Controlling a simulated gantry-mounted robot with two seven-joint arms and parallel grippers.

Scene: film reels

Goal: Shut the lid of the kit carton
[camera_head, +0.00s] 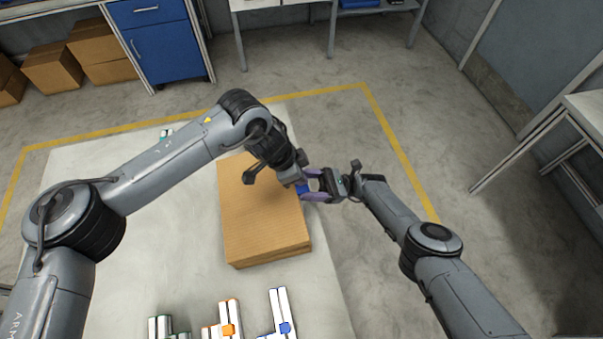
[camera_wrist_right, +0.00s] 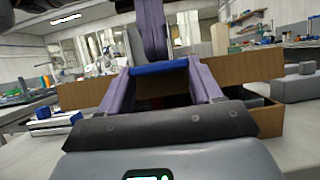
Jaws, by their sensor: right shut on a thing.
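The brown kit carton (camera_head: 262,225) lies on the pale table. Its top looks flat from above, but the right wrist view shows a brown panel (camera_wrist_right: 246,68) with a dark gap under it and a carton wall (camera_wrist_right: 270,121) below. My right gripper (camera_head: 308,187) is at the carton's right edge, its purple fingers shut on a blue piece (camera_wrist_right: 158,68) in front of the panel. I cannot tell whether the piece is fixed to the lid. My left gripper (camera_head: 293,178) is close beside it; a purple finger shows above the blue piece in the wrist view, and its jaw opening is hidden.
White pieces with green (camera_head: 160,326), orange (camera_head: 228,328) and blue (camera_head: 284,326) parts stand at the table's front edge. My left arm crosses over the table's left half. Bare table lies left of the carton.

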